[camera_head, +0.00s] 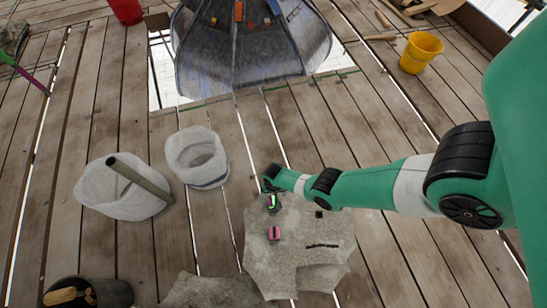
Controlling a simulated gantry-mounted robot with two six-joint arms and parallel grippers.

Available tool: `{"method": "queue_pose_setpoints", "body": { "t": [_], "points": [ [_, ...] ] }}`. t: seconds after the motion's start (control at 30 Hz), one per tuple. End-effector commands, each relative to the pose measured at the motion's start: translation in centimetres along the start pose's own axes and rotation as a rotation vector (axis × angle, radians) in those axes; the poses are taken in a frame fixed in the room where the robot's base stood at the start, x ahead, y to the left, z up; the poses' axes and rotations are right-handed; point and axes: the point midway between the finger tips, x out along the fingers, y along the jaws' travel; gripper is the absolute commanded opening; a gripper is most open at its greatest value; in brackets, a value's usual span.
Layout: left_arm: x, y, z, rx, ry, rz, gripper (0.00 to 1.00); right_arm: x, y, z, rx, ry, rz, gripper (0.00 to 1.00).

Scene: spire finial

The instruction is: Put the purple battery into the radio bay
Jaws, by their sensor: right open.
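A small pink-purple block (274,233), which looks like the purple battery, sits on a pale stone slab (262,262). My right gripper (271,203) is over the slab's upper left edge, just above the block in the picture and apart from it. It is open; a bright green patch shows at its fingers, and I cannot tell what that belongs to. A small black piece (319,214) and a dark narrow strip (322,246) lie on the slab to the right. I cannot make out the radio or its bay. My left gripper is not in view.
Two whitish sacks, one wide (105,195) with a tube across it and one open (197,158), stand left of the slab. A dark bucket (100,294) is at the bottom left. A yellow bucket (421,52) is far right. Planks between are mostly clear, with gaps.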

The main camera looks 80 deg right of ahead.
Motion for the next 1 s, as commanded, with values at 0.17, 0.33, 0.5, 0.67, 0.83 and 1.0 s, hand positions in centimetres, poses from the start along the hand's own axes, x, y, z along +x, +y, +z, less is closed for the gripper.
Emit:
{"method": "queue_pose_setpoints", "body": {
  "t": [0.17, 0.33, 0.5, 0.67, 0.83, 1.0],
  "points": [
    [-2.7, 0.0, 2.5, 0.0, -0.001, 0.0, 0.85, 3.6, 0.0, 0.0, -0.001, 0.0, 0.0, 0.9],
    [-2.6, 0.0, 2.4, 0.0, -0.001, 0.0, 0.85, 3.5, 0.0, 0.1, -0.001, 0.0, 0.0, 0.9],
    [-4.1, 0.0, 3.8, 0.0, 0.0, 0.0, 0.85, 5.8, -0.1, 0.4, -0.001, 0.0, 0.0, 0.9],
    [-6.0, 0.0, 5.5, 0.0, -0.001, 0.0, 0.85, 8.6, -0.1, 0.7, -0.001, 0.0, 0.0, 0.9],
    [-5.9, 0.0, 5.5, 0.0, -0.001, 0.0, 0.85, 8.6, -0.1, 0.7, 0.0, 0.0, 0.0, 0.9],
    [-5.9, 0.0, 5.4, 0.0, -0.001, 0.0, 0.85, 8.6, -0.1, 0.7, -0.001, 0.0, 0.0, 0.79]
  ]
}}
